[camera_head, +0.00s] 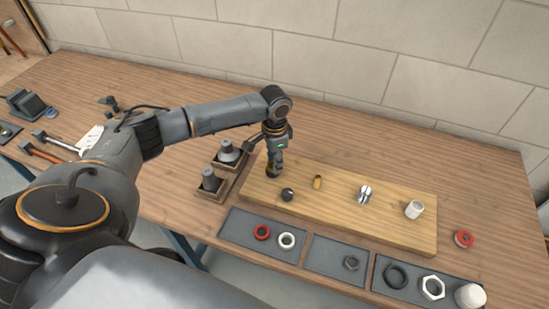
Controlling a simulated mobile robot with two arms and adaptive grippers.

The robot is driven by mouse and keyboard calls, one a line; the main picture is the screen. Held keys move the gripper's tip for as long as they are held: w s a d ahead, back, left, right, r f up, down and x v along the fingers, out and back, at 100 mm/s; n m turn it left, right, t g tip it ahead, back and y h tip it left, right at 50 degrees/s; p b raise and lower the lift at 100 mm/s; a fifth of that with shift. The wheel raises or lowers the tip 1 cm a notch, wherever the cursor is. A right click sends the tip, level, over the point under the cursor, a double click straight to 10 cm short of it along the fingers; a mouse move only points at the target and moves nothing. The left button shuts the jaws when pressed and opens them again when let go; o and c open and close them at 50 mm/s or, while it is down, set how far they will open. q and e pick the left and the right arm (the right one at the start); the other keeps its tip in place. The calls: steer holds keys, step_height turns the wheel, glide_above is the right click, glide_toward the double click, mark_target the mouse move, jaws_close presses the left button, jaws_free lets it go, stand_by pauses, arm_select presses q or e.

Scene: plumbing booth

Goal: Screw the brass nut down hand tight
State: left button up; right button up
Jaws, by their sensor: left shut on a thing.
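My left gripper (272,170) points down over the left end of the wooden board (350,217). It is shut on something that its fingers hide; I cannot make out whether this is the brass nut. A small brass-coloured piece (317,182) stands upright on the board just right of the gripper, apart from it. A dark round piece (288,194) sits on the board close in front of the gripper. My right gripper is not in view.
A chrome fitting (364,194) and a white pipe piece (413,209) stand farther right on the board. Grey mats in front hold a red ring (262,232), a dark nut (351,262) and a white nut (433,287).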

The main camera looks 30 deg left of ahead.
arm_select(q)
steer(key=m+p, duration=0.2)
steer(key=m, duration=0.4)
steer(key=shift+s+d, duration=0.1)
steer(key=shift+s, duration=0.05)
steer(key=m, duration=0.4)
steer(key=shift+f+p, duration=0.1)
steer(key=shift+p, duration=0.25)
steer(key=m, duration=0.3)
steer(key=shift+s+f, duration=0.1)
steer(key=shift+s, duration=0.05)
steer(key=o, duration=2)
steer(key=shift+o, duration=0.2)
steer(key=shift+r+p, duration=2.5)
steer(key=shift+p, duration=0.05)
